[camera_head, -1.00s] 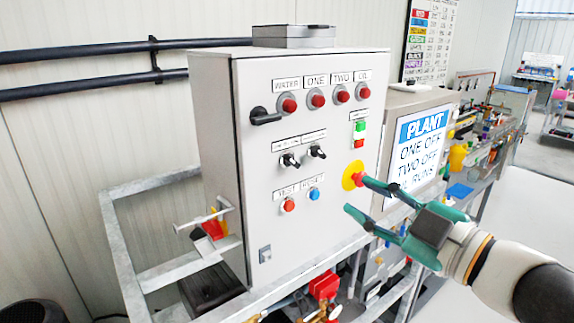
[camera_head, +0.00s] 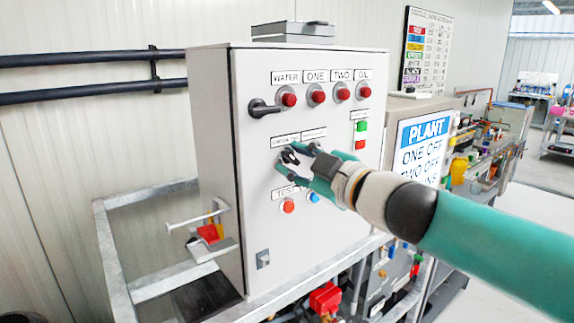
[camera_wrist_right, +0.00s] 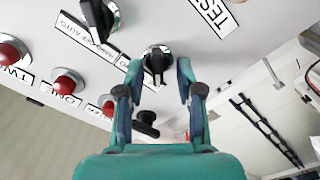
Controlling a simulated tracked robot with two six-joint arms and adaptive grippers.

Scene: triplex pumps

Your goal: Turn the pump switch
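The grey control cabinet (camera_head: 255,200) fills the middle of the head view. It carries two black rotary switches side by side. My right gripper (camera_head: 284,161) is at the left switch, which it mostly covers in the head view. In the right wrist view, this switch (camera_wrist_right: 157,60) sits between the open fingertips of the right gripper (camera_wrist_right: 158,72), with a gap visible at each side. Its black knob points toward the gripper's palm. The other switch (camera_wrist_right: 98,18) is at the upper left of that view, outside the fingers. My left gripper is not in view.
Red lamps (camera_head: 317,96) line the cabinet's top, with a black handle (camera_head: 264,109) at upper left and green and red buttons (camera_head: 361,135) at right. A red button (camera_head: 288,206) lies just below the gripper. A metal frame (camera_head: 120,260) surrounds the cabinet.

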